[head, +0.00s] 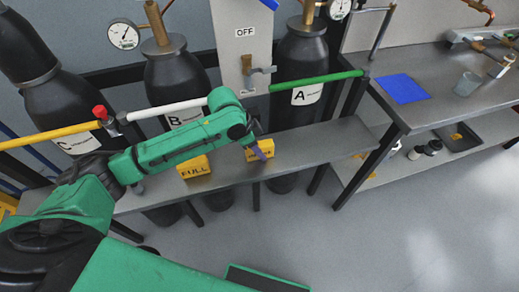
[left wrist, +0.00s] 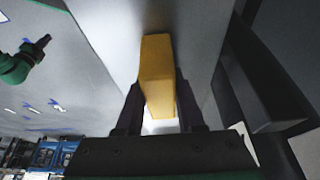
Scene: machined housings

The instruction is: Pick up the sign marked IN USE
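A yellow sign block (head: 268,146) stands on the grey shelf in front of cylinder A. Its lettering is partly covered by my gripper and too small to read. My left gripper (head: 261,151) is at this block. In the left wrist view the yellow block (left wrist: 156,72) lies between the two dark fingers (left wrist: 160,115), one finger on each side close to its faces. I cannot tell whether the fingers press on it. A second yellow sign (head: 195,168) reads FULL and stands left of it on the shelf. My right gripper does not show recognisably.
Black gas cylinders A (head: 299,65), B (head: 172,75) and C (head: 62,100) stand behind the shelf (head: 310,148). White, green and yellow bars cross them. A workbench (head: 440,100) with a blue sheet (head: 403,88) is at the right. The floor in front is clear.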

